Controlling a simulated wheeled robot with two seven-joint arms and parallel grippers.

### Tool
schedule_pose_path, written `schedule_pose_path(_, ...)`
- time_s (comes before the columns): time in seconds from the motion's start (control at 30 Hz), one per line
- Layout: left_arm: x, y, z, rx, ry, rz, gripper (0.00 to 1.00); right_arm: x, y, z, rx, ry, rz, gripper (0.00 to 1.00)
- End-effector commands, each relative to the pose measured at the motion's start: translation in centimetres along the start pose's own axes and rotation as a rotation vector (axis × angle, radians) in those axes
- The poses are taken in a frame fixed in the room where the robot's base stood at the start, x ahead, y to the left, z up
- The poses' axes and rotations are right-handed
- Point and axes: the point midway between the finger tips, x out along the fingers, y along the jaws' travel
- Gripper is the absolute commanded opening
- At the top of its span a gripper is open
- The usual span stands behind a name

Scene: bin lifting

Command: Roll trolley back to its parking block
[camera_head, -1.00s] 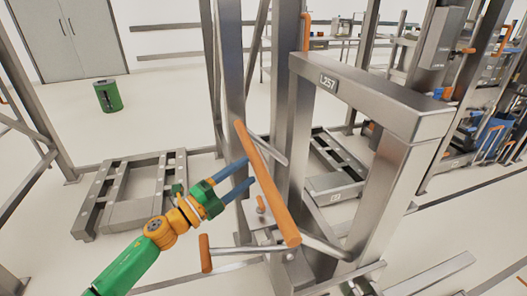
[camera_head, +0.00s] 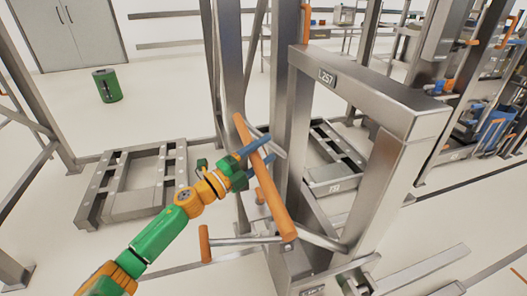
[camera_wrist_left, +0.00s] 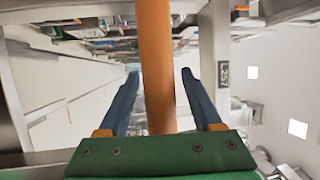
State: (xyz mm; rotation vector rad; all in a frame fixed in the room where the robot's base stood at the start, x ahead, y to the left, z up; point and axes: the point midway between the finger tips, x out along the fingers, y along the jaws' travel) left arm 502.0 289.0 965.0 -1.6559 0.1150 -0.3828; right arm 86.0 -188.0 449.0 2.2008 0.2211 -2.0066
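The trolley is a grey metal frame with an L257 plate (camera_head: 328,79) on its top beam. A slanted orange handle bar (camera_head: 272,199) sits on its left side. A shorter orange grip (camera_head: 205,243) stands lower, at the end of a metal rod. My left gripper (camera_head: 259,150) is at the upper part of the handle bar. In the left wrist view the handle bar (camera_wrist_left: 157,65) runs between two blue fingers, which are open with a gap on each side. My right gripper is not in view. I cannot tell which floor piece is the parking block.
A low metal floor frame (camera_head: 140,185) lies at the left, and another (camera_head: 335,165) behind the trolley. Tall metal posts (camera_head: 230,60) stand close to my left gripper. A green bin (camera_head: 107,86) stands far back on open floor. Shelves and equipment fill the right.

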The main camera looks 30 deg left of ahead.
Motion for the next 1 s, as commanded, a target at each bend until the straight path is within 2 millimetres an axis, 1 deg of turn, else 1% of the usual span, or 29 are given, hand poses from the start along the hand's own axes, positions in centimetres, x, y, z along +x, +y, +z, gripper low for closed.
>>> schedule_pose_path(0.03, -0.01, 0.00, 0.00, 0.000, 0.000, 0.000, 0.53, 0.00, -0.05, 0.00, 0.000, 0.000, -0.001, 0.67)
schedule_pose_path(0.07, -0.01, 0.00, 0.00, 0.000, 0.000, 0.000, 0.45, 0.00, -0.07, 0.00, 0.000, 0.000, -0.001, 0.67)
schedule_pose_path(0.1, -0.01, 0.00, 0.00, 0.000, 0.000, 0.000, 0.34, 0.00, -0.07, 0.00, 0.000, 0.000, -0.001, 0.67)
schedule_pose_path(0.17, -0.02, 0.00, 0.00, 0.000, 0.000, 0.000, 0.18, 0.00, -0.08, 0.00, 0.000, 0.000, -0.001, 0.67)
schedule_pose_path(0.2, -0.02, 0.00, 0.00, 0.000, 0.000, 0.000, 0.07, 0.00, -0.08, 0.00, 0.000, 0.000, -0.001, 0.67)
schedule_pose_path(0.23, -0.02, 0.00, 0.00, 0.000, 0.000, 0.000, 0.00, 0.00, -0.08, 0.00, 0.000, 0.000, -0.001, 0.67)
schedule_pose_path(1.0, -0.04, 0.05, -0.02, 0.000, 0.000, 0.001, 0.00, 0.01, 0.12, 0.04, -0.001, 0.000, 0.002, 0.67)
